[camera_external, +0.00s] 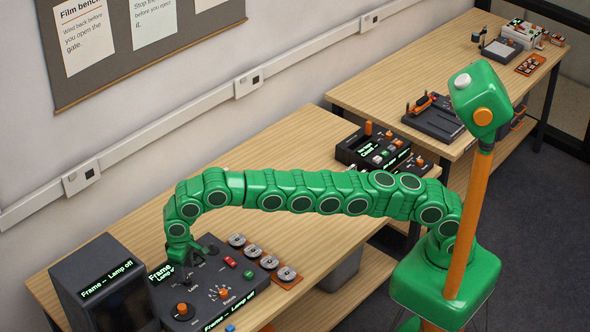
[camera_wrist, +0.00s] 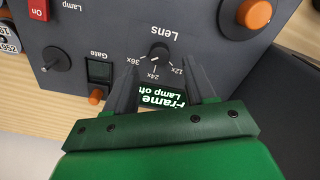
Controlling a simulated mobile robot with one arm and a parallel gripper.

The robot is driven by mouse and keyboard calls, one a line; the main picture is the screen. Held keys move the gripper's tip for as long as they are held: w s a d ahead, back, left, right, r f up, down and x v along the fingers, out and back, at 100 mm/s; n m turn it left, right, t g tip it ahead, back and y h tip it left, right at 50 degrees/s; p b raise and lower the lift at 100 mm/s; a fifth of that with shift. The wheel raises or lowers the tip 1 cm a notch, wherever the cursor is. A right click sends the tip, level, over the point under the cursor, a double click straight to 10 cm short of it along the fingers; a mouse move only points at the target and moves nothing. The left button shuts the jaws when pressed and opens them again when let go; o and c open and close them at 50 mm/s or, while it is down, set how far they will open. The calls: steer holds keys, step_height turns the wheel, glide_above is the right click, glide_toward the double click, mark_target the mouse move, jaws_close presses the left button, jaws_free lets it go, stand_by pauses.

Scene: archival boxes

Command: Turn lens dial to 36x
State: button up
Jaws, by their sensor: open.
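The lens dial (camera_wrist: 159,53) is a small black knob on the dark grey control panel (camera_wrist: 200,25), with marks for 36x, 24x and 12x beside it. The wrist view shows the panel upside down. Which mark the dial points at is too small to tell. My gripper (camera_wrist: 162,68) is open, with one finger on each side just short of the dial and nothing held. In the external view my gripper (camera_external: 188,257) reaches down over the panel (camera_external: 206,279); there the dial is hard to make out. A display (camera_wrist: 162,100) between the fingers reads "Frame" and "Lamp off", partly covered.
Near the dial are a gate switch (camera_wrist: 98,71), a red lamp switch (camera_wrist: 38,10), a black knob (camera_wrist: 55,58) and an orange knob (camera_wrist: 253,14). A dark screen box (camera_external: 107,285) stands left of the panel. Several reels (camera_external: 262,262) lie to its right.

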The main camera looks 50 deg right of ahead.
steer(key=shift+r, duration=1.7)
steer(key=shift+d, duration=0.1)
